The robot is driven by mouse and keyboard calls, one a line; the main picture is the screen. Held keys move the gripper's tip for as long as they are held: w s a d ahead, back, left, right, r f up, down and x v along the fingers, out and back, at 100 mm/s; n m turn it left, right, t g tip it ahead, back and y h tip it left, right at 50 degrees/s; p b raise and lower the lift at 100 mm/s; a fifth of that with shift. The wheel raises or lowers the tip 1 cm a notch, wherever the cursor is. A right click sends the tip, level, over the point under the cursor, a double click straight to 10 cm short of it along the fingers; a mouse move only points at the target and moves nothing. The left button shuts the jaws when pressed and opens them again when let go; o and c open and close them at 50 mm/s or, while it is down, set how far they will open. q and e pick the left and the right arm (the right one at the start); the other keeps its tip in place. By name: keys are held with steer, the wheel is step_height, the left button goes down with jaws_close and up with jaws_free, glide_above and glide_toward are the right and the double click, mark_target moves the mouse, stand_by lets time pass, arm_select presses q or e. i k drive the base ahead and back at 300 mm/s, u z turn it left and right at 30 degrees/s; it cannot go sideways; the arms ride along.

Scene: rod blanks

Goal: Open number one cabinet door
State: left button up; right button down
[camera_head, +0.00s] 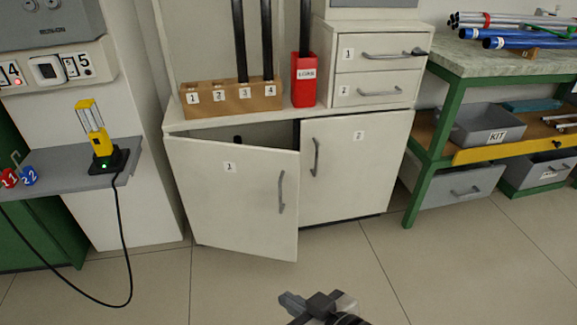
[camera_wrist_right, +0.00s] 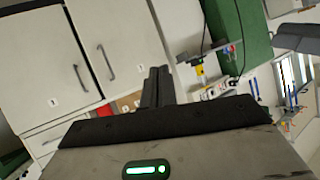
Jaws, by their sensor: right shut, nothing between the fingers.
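The number one cabinet door (camera_head: 230,205) is a white panel labelled 1, hinged at its left side. It stands partly open, its right edge swung out toward me, with a dark gap above it. Its grey bar handle (camera_head: 282,192) is near the free edge. The door also shows, turned over, in the right wrist view (camera_wrist_right: 125,40). My right gripper (camera_head: 305,303) is low in front of the cabinet, apart from the door and handle. Its fingers (camera_wrist_right: 157,85) are together and empty in the right wrist view. My left gripper is not in view.
The number two door (camera_head: 355,165) is shut beside it. On the cabinet top stand a wooden holder (camera_head: 230,96) with dark rods, a red bin (camera_head: 304,85) and two drawers (camera_head: 375,70). A green-legged workbench (camera_head: 447,120) is at right. The floor in front is clear.

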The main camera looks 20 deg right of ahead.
mark_target(237, 197)
steer(key=k, duration=0.45)
steer(key=z, duration=1.45)
steer(key=i, duration=1.3)
steer(key=u, duration=2.35)
steer(key=i, duration=0.5)
steer(key=z, duration=0.05)
